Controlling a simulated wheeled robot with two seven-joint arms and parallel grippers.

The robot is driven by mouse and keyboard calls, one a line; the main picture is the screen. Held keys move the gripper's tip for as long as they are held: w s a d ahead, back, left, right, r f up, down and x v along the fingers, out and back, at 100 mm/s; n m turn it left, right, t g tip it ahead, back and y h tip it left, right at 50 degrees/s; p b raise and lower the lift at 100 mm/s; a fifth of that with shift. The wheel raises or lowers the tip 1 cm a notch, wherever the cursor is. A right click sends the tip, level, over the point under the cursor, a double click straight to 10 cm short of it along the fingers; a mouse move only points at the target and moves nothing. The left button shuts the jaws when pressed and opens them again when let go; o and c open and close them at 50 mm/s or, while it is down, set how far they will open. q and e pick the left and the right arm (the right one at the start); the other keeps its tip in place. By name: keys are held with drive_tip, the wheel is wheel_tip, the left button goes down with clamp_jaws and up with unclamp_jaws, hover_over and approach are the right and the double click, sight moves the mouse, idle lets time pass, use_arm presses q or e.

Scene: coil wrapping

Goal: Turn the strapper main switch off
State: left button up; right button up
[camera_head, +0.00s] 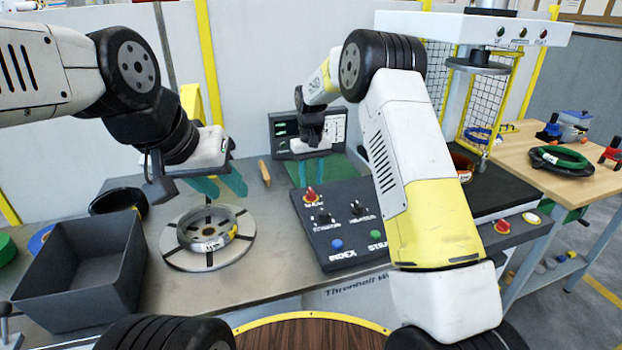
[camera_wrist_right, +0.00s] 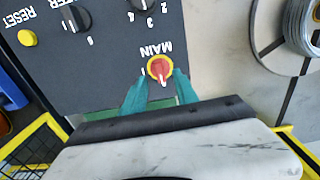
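The strapper main switch (camera_head: 311,195) is a red knob on a yellow disc, on the dark control panel (camera_head: 352,262) under a MAIN label. In the right wrist view the switch (camera_wrist_right: 160,69) lies between the teal fingertips of my right gripper (camera_wrist_right: 163,80). These fingers are apart, one on each side of the yellow disc, with no clear contact on the red knob. In the head view my right gripper (camera_head: 311,176) points down just above the switch. My left gripper (camera_head: 221,184) is open and empty above the table, left of the panel. The knob's exact setting is unclear.
Other knobs (camera_head: 357,209) and a blue button (camera_head: 337,244) share the panel. A coil (camera_head: 209,230) lies on a round turntable (camera_head: 170,240) below my left gripper. A grey bin (camera_head: 85,265) stands at left. A small screen unit (camera_head: 283,128) stands behind the panel.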

sight(311, 190)
drive_tip(key=shift+r, duration=2.25)
